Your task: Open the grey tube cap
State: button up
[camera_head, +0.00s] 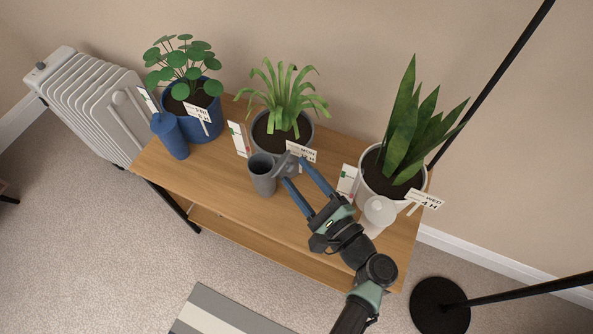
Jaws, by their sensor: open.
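The grey tube (263,179) stands upright on the wooden table, in front of the middle plant's grey pot. Its top shows a dark round opening. A grey piece that looks like its cap (283,163) sticks out from the right side of the rim, tilted away from the opening. My gripper (295,170) reaches in from the lower right with its two blue fingers spread. The fingertips are close to the cap, one at each side of it. I cannot tell whether they touch it.
The wooden table (215,190) also bears a blue tube (172,138) by the blue pot (203,118) at left, and a white tube (377,213) by the white pot (372,178) at right. White label cards stand around the pots. A white radiator (85,100) stands at far left.

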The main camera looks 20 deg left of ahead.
jog(key=shift+w+a, duration=0.35)
jog(key=shift+a, duration=0.25)
grip_shut()
